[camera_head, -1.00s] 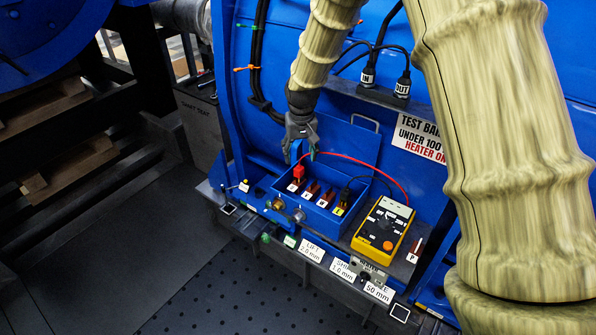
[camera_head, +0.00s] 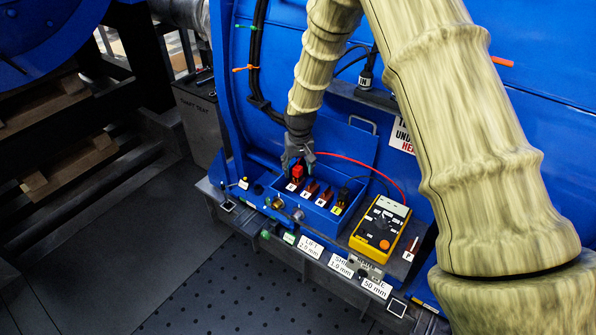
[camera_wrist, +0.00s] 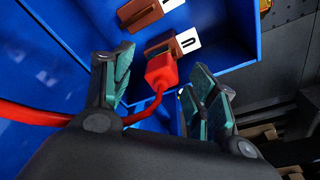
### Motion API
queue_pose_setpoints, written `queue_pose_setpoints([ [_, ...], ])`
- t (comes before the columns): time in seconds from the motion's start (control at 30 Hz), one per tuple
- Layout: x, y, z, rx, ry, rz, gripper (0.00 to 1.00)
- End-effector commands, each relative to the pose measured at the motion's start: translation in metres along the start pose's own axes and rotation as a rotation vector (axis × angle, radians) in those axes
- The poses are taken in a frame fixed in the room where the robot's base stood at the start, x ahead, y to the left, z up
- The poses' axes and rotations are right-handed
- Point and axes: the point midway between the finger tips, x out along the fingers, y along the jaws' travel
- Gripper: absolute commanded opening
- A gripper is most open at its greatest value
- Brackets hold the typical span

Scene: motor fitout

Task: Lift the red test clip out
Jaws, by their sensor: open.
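The red test clip (camera_head: 297,171) sits on the leftmost terminal in the blue terminal box (camera_head: 325,212), with its red lead running off to the right toward the yellow meter (camera_head: 380,225). My gripper (camera_head: 298,158) is right above the clip. In the wrist view the red clip (camera_wrist: 161,72) lies between the two teal-padded fingers of my gripper (camera_wrist: 160,90), with visible gaps on both sides. The fingers are open. The clip's tip meets a brown terminal block (camera_wrist: 172,45) marked with a white tag.
The box walls are close around my gripper. The red lead (camera_wrist: 35,116) passes behind the left finger. Label plates (camera_head: 311,248) line the front ledge.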

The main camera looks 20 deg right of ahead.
Motion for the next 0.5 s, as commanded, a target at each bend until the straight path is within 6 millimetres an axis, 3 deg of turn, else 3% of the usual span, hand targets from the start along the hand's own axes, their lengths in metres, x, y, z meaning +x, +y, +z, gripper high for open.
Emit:
queue_pose_setpoints([
  [0.2, 0.0002, -0.0001, -0.0002, 0.000, 0.000, 0.000, 0.56],
  [0.4, 0.0000, -0.0001, -0.0002, 0.000, 0.000, 0.000, 0.20],
  [0.5, 0.0000, 0.0000, -0.0002, 0.000, 0.000, 0.000, 0.07],
])
